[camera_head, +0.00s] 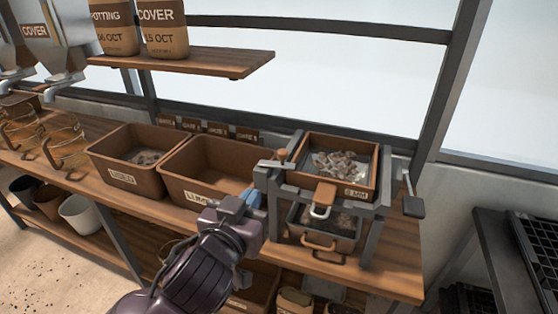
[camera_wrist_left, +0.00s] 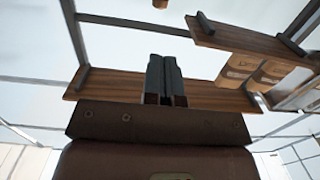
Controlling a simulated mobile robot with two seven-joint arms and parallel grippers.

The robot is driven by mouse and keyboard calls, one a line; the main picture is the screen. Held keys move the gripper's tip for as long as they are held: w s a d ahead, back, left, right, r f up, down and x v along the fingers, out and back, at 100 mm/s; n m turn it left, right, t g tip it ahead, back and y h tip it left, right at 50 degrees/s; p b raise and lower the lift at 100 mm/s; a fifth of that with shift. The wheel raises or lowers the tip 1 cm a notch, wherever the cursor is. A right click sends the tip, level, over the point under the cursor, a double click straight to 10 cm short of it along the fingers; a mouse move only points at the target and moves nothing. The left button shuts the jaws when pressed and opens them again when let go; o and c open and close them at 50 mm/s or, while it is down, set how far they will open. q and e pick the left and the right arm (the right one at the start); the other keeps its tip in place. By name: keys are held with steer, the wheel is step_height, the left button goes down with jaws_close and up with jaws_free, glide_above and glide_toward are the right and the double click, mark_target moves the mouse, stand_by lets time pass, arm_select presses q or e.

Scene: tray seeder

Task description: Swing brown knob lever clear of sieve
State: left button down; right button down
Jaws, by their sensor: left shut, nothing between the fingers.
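The sieve (camera_head: 312,173) is a brown square box labelled "8 MM", with stones on its mesh, seated in a grey frame (camera_head: 375,215). A small brown knob (camera_head: 282,155) shows at the sieve's left side, by the frame's upper left; it looks like the lever's knob, but its arm is hard to make out. A brown block with a pale loop (camera_head: 325,194) is at the sieve's front. My left gripper (camera_head: 255,196) is shut and empty, just left of the frame, below the knob. Its closed fingers (camera_wrist_left: 165,82) also show in the left wrist view. My right gripper is out of view.
Two brown bins (camera_head: 172,189) stand left of the frame on the wooden bench (camera_head: 395,282). A tray with a handle (camera_head: 318,246) sits under the sieve. A dark-ended lever (camera_head: 413,206) projects at the frame's right. A shelf with bags (camera_head: 200,63) hangs above.

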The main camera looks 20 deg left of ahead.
mark_target(280, 156)
arm_select(q)
steer(key=shift+w, duration=0.1)
steer(key=w, duration=0.8)
steer(key=w+f, duration=0.1)
steer(key=w, duration=0.3)
steer(key=shift+w, duration=0.1)
steer(key=shift+w+d, duration=0.1)
steer(key=shift+w, duration=0.7)
